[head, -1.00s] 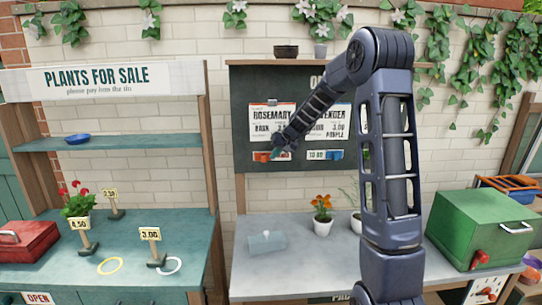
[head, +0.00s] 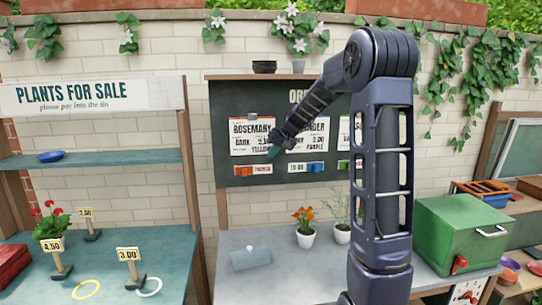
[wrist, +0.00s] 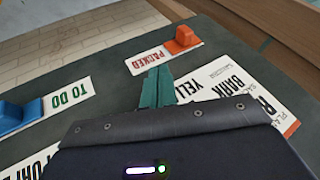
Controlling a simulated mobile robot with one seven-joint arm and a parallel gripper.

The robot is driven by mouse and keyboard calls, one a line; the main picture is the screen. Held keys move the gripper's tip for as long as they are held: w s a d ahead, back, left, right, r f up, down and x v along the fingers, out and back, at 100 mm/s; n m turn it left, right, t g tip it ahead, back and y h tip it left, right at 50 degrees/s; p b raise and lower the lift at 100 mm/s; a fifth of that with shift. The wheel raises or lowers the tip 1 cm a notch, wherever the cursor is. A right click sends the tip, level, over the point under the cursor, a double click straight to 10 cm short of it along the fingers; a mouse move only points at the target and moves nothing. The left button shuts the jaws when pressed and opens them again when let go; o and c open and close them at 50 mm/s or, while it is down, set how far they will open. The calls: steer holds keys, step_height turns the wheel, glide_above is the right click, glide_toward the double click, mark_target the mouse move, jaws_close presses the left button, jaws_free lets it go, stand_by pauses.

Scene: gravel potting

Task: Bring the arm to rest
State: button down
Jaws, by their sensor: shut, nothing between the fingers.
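My gripper (head: 272,152) is raised in front of the dark order board (head: 228,108), over the lower part of its left card. Its teal fingers (wrist: 157,88) show in the wrist view, shut together with nothing between them. The board, with the orange "PACKED" marker (wrist: 183,40) and the blue "TO DO" marker (wrist: 18,115), lies behind the fingers in that view. I cannot tell the exact gap between fingertips and board. My arm rises at the right of centre in the head view and bends down to the left.
Below stands a grey bench with an orange-flowered pot (head: 305,238), another potted plant (head: 342,233), a grey-blue block (head: 250,259) and a green box (head: 461,233). The sale stand (head: 120,183) at left holds price signs, rings and a red-flowered plant (head: 50,222).

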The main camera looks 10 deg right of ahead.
steer(key=s+d+h, duration=0.2)
steer(key=s+d, duration=0.2)
steer(key=s, duration=1)
steer(key=s+d+h, duration=0.2)
steer(key=s+d, duration=0.2)
steer(key=s, duration=1)
steer(key=s+d+m+h, duration=0.1)
steer(key=s+d, duration=0.3)
steer(key=s, duration=1)
steer(key=shift+s+d+f+h, duration=0.15)
steer(key=shift+f+h, duration=0.1)
steer(key=shift+h, duration=0.15)
